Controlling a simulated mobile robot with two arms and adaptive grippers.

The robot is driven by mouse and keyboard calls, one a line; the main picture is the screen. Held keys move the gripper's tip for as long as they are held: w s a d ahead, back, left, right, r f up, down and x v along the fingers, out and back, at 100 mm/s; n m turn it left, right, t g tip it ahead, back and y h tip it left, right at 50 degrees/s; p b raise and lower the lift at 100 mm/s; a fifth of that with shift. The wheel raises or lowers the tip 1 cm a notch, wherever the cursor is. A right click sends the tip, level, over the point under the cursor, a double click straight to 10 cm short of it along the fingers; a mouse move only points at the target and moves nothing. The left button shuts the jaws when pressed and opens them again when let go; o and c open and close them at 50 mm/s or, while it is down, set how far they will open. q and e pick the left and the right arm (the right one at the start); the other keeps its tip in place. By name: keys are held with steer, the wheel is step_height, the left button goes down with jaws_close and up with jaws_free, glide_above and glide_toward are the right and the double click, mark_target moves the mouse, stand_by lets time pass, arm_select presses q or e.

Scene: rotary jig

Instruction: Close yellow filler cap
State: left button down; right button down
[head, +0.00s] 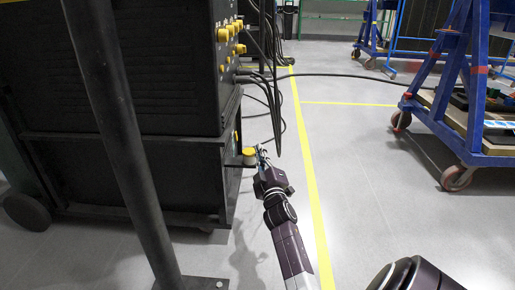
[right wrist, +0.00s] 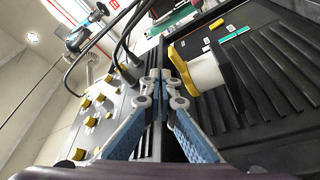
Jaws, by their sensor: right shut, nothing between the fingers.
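The yellow filler cap (head: 249,151) shows in the head view at the lower right edge of the black machine (head: 170,165), low on its side. My right gripper (head: 261,151) is just right of the cap in the head view. Its fingertips (right wrist: 164,86) are together and empty in the wrist view, close to the cap; contact cannot be told. My left gripper is not in view.
Yellow knobs (head: 229,34) and black cables (head: 262,80) stick out from the machine above my gripper. A dark post (head: 118,130) stands at front left. A blue wheeled frame (head: 460,95) stands at right. The grey floor between is clear.

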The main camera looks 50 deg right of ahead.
steer(key=shift+s+d+f, duration=0.1)
steer(key=shift+s+f, duration=0.05)
steer(key=shift+f, duration=0.6)
steer(key=shift+f, duration=0.3)
step_height(320, 180, up, 11)
stand_by(0.5)
steer(key=shift+f, duration=0.1)
